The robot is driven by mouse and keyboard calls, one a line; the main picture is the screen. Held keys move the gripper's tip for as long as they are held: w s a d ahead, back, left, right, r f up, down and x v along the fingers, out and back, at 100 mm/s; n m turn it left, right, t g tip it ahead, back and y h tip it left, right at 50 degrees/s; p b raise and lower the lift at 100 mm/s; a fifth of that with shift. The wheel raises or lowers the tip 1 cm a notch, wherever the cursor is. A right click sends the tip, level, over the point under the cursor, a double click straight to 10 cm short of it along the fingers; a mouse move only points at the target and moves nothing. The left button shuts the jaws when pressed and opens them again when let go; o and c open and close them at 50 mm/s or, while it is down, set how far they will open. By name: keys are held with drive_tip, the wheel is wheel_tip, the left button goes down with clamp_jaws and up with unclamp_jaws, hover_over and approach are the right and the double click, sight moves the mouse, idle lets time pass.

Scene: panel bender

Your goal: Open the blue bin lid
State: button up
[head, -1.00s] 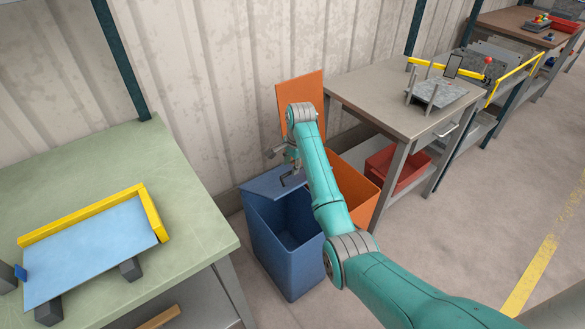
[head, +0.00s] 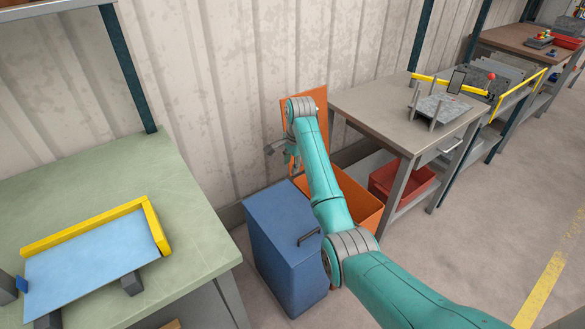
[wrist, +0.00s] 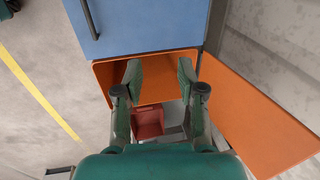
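The blue bin (head: 275,250) stands on the floor between two benches. Its blue lid (head: 275,215) lies flat over the top, so the inside is hidden. A dark bar handle (head: 309,237) sits near the lid's front right edge. The wrist view shows the lid (wrist: 145,25) at the top, with the handle (wrist: 88,18) at its left. My gripper (wrist: 161,72) is open and empty, its two fingers apart, seen over the orange bin. In the head view my gripper (head: 283,150) is above and behind the lid, partly hidden by my arm.
An orange bin (head: 365,205) stands right beside the blue one, its orange lid (wrist: 255,115) open. A green-topped bench (head: 190,195) is at left, a grey table (head: 385,110) at right. A red crate (head: 405,185) sits under the grey table. The corrugated wall is close behind.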

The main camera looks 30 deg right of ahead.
drive_tip(key=shift+w+r, duration=0.3)
drive_tip(key=shift+r, duration=0.4)
drive_tip(key=shift+w+r, duration=0.25)
drive_tip(key=shift+r, duration=0.45)
drive_tip(key=shift+w+r, duration=0.3)
drive_tip(key=shift+r, duration=0.4)
